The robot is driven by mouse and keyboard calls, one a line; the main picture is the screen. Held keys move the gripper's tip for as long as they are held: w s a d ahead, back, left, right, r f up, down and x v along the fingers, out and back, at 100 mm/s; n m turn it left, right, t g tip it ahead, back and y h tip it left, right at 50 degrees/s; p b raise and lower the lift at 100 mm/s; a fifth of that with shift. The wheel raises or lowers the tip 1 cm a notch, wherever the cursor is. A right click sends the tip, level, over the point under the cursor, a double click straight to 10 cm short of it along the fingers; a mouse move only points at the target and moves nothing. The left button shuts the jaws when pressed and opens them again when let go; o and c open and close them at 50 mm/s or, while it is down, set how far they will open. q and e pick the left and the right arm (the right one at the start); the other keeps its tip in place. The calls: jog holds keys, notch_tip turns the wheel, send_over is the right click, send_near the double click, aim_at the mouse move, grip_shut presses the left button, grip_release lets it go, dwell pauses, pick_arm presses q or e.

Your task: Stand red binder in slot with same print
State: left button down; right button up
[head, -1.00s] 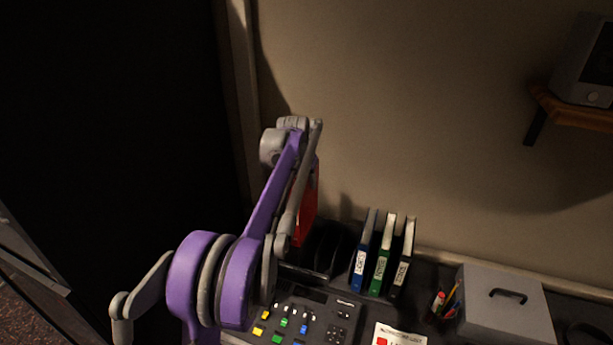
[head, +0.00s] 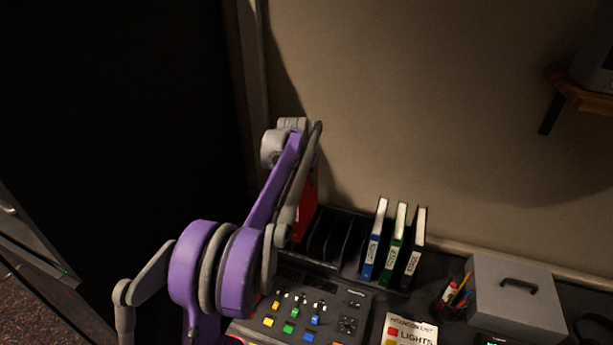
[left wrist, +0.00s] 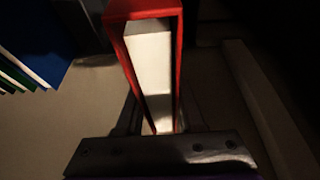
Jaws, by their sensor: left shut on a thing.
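The red binder (head: 309,205) shows partly behind my left arm in the head view, upright near the left end of the black slotted rack (head: 330,238). In the left wrist view the red binder (left wrist: 174,50) is between the fingers of my left gripper (left wrist: 155,128), with its pale pages facing the camera. My left gripper is shut on it. In the head view my arm hides the gripper, and I cannot tell whether the binder touches the rack. The slots beside it look empty. No print on the red binder is readable. My right gripper is out of view.
Blue (head: 373,245), green (head: 393,248) and black (head: 415,250) labelled binders stand at the rack's right. In front are a mixing console (head: 310,310) and a printed sheet (head: 410,330). A pen cup (head: 452,298) and grey box (head: 515,300) stand to the right.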

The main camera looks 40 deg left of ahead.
pick_arm(q)
jog(key=shift+f+b, duration=2.45)
jog(key=shift+f, duration=2.25)
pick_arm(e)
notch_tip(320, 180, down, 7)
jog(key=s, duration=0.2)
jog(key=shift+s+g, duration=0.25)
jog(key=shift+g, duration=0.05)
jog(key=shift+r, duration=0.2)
pick_arm(q)
jog(key=shift+f, duration=0.35)
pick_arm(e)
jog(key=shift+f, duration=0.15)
pick_arm(q)
jog(key=shift+c, duration=2.2)
grip_release()
jog(key=v, duration=1.1)
jog(key=shift+w, duration=0.1)
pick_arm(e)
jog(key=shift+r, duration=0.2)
